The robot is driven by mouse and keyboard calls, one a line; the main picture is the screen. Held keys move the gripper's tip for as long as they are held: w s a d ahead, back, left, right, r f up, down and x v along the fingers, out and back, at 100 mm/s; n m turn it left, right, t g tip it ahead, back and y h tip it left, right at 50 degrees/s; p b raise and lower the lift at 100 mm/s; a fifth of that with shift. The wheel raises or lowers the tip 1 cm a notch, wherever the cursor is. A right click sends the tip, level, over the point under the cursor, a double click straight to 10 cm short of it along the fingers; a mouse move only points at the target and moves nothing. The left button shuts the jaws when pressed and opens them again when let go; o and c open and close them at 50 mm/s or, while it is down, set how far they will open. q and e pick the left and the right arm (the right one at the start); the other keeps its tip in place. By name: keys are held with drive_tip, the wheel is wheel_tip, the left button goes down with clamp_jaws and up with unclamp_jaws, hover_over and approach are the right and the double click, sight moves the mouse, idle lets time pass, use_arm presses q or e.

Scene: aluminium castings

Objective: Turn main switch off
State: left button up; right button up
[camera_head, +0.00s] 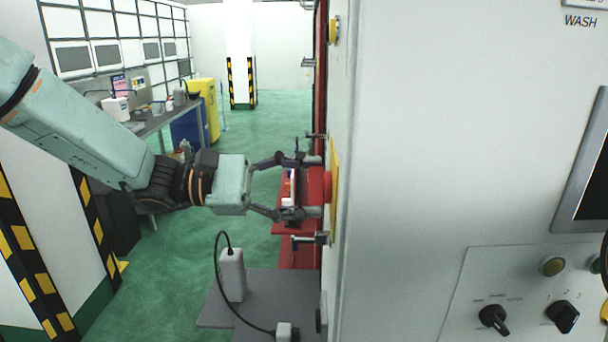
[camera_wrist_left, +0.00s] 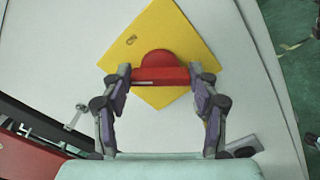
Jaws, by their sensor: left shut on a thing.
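The main switch has a red handle (camera_wrist_left: 160,76) on a yellow plate (camera_wrist_left: 186,36), fixed to a white cabinet face. In the left wrist view the handle is a bar across the picture below a round red hub, and the plate looks turned like a diamond. In the head view the switch is seen edge-on, with its yellow plate (camera_head: 335,188) on the cabinet's left side. My left gripper (camera_head: 303,187) is at the switch, shut on the red handle, one finger at each end of the bar. My right gripper is not in view.
The white cabinet (camera_head: 430,130) fills the right, with a knob panel (camera_head: 520,300). A grey platform (camera_head: 265,298) carries a white device (camera_head: 231,275) with a black cable below my left gripper. A workbench (camera_head: 160,122) and yellow cabinet (camera_head: 207,105) stand farther back; green floor is open between.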

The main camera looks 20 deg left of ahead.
use_arm(q)
drive_tip(key=shift+n+p, duration=0.5)
drive_tip(key=shift+n, duration=0.5)
drive_tip(key=shift+f, duration=0.2)
drive_tip(key=o, duration=1.1)
drive_tip(key=shift+w, duration=0.2)
drive_tip(key=shift+o, duration=0.2)
drive_tip(key=shift+s, duration=0.2)
